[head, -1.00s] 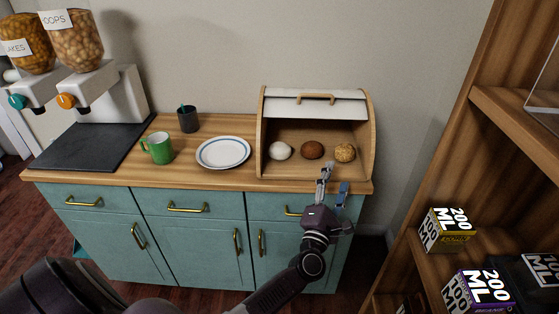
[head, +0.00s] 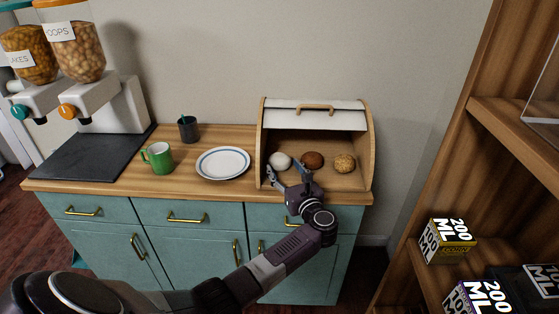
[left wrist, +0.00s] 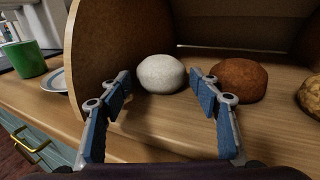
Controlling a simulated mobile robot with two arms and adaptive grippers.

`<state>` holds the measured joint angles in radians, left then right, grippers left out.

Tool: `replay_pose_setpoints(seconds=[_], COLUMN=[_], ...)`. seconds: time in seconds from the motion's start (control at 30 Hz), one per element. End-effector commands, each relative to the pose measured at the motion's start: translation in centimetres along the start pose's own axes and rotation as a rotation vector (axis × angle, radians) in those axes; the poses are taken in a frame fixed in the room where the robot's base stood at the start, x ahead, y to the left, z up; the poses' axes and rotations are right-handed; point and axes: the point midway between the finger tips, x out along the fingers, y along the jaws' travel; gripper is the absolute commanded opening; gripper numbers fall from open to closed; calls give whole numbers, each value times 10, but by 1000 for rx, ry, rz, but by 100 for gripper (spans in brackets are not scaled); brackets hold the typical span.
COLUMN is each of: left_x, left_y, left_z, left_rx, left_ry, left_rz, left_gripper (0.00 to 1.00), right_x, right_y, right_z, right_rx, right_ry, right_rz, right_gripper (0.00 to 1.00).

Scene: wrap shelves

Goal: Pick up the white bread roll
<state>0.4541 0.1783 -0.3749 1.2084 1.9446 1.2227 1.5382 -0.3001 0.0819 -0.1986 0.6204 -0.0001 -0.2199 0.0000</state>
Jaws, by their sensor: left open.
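The white bread roll (head: 280,160) sits at the left inside the open wooden bread box (head: 261,150). It also shows in the left wrist view (left wrist: 161,73), close to the box's left side wall. My left gripper (head: 287,171) is open at the front of the box. In the left wrist view its two blue-padded fingers (left wrist: 161,88) are spread, with the white roll just beyond and between them, not held. A brown roll (head: 312,159) sits to its right, partly behind the right finger in the wrist view. My right gripper is not in view.
A seeded roll (head: 345,163) is at the box's right. A plate (head: 223,163), green mug (head: 158,158) and dark cup (head: 188,129) stand left on the counter. A wooden shelf (head: 470,160) with boxes is at the right.

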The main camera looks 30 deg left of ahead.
Motion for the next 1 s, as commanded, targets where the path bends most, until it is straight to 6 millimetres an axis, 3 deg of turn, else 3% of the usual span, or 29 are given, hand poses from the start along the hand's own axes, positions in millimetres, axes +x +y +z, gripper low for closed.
replay_pose_setpoints(seconds=[0.2,0.53,0.8,1.0], left_x=[27,33,33,33], left_y=[-1,-1,-1,-1], left_z=[4,2,2,2], left_rx=[2,0,1,0], left_ry=[-3,-1,-1,-1], left_rz=[0,-1,-1,-1], left_gripper=[57,57,30,28], right_x=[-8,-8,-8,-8], right_y=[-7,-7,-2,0], right_z=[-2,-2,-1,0], right_rx=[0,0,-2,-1], right_ry=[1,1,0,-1], right_rz=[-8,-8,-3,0], right_gripper=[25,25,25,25])
